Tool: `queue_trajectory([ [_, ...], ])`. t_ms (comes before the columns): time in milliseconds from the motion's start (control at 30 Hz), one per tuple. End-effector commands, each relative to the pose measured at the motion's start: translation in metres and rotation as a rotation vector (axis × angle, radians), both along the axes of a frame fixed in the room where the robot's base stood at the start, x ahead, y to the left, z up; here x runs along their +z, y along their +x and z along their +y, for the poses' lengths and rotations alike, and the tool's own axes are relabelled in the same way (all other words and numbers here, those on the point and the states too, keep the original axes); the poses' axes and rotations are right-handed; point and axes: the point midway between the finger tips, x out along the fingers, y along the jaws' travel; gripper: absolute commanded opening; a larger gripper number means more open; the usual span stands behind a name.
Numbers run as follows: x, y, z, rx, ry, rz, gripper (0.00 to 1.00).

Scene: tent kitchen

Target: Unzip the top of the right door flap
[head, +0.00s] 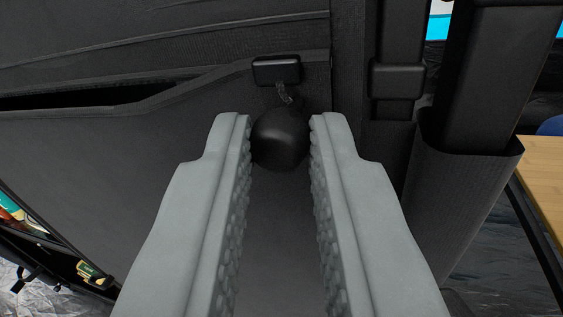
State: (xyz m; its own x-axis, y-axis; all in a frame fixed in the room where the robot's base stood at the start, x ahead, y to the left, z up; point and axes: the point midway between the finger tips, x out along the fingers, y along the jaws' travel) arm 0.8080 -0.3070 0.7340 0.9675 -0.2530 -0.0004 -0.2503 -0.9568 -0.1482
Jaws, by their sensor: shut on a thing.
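The dark grey door flap (190,190) fills the left and middle of the view. A black zipper slider (277,69) sits on its seam near the right edge. A round black pull knob (280,139) hangs from the slider on a short link. My gripper (281,140) is shut on the knob, with its two grey fingers on either side of it. To the left of the slider, the seam runs down leftward to a dark slit-like gap (90,96) in the fabric.
Black frame posts (486,85) and a fabric sleeve (462,175) stand just right of the flap. A wooden tabletop (546,180) is at the right edge. Colourful items (20,217) show at the lower left, above a crinkled silvery floor (40,297).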

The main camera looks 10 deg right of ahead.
Motion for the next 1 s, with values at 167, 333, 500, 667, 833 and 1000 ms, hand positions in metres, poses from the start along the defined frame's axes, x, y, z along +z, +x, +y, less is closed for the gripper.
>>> queue_trajectory([
  [167,0.001,-0.001,-0.002,-0.003,0.000,-0.001,0.00],
  [333,0.001,-0.001,-0.003,-0.004,0.001,-0.002,0.21],
  [500,0.000,-0.001,-0.002,-0.003,0.001,-0.001,0.40],
  [667,0.000,-0.001,-0.002,-0.003,0.000,-0.001,0.40],
  [833,0.000,-0.007,0.000,-0.003,0.000,0.000,0.40],
  [1000,0.000,-0.031,0.006,-0.003,0.000,0.000,0.40],
])
